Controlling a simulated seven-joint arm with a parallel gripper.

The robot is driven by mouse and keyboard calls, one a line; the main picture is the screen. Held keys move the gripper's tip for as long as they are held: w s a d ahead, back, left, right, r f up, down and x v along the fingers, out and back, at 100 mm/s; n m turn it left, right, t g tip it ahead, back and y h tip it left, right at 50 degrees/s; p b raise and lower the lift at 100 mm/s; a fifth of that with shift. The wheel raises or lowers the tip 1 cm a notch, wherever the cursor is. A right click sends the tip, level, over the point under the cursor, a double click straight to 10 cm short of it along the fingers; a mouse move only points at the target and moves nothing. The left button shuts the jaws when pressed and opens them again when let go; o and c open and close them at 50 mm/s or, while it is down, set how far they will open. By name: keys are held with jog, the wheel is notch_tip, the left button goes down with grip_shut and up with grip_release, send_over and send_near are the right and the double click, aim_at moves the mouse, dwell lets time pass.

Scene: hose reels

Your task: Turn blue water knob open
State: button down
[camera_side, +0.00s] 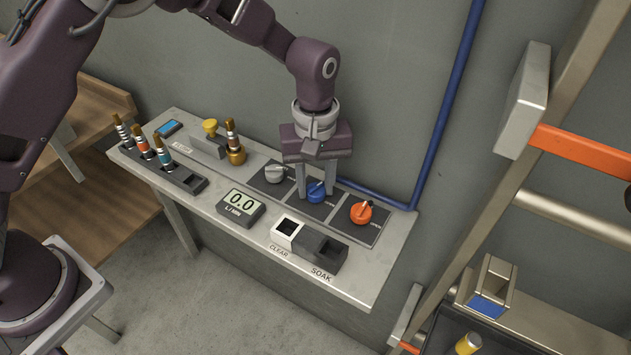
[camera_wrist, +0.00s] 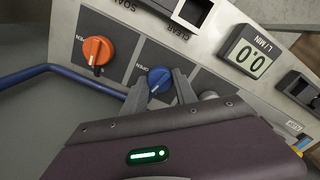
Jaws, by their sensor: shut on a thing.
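The blue water knob (camera_side: 317,192) sits on a dark panel on the grey bench, between a grey knob (camera_side: 274,173) and an orange knob (camera_side: 361,212). My gripper (camera_side: 316,194) reaches down from above with one finger on each side of the blue knob, shut on it. In the wrist view the blue knob (camera_wrist: 159,79) shows between the two fingers (camera_wrist: 158,92), with an "OPEN" label beside it. The orange knob (camera_wrist: 98,50) is clear of the fingers there, and the grey knob is mostly hidden behind my gripper.
A display (camera_side: 241,207) reads 0.0 L/MIN. White CLEAR (camera_side: 286,232) and dark SOAK (camera_side: 322,250) sockets stand in front of the knobs. Several nozzles stand in a dark rack (camera_side: 185,178) at left. A blue pipe (camera_side: 450,110) runs along the wall behind. A ladder-like frame is at right.

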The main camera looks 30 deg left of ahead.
aim_at(315, 187)
jog(key=m, duration=1)
jog(key=shift+m, duration=2.3)
jog(key=c, duration=1)
grip_release()
jog(key=shift+o, duration=0.2)
notch_tip(315, 187, up, 7)
jog(key=shift+r, duration=0.1)
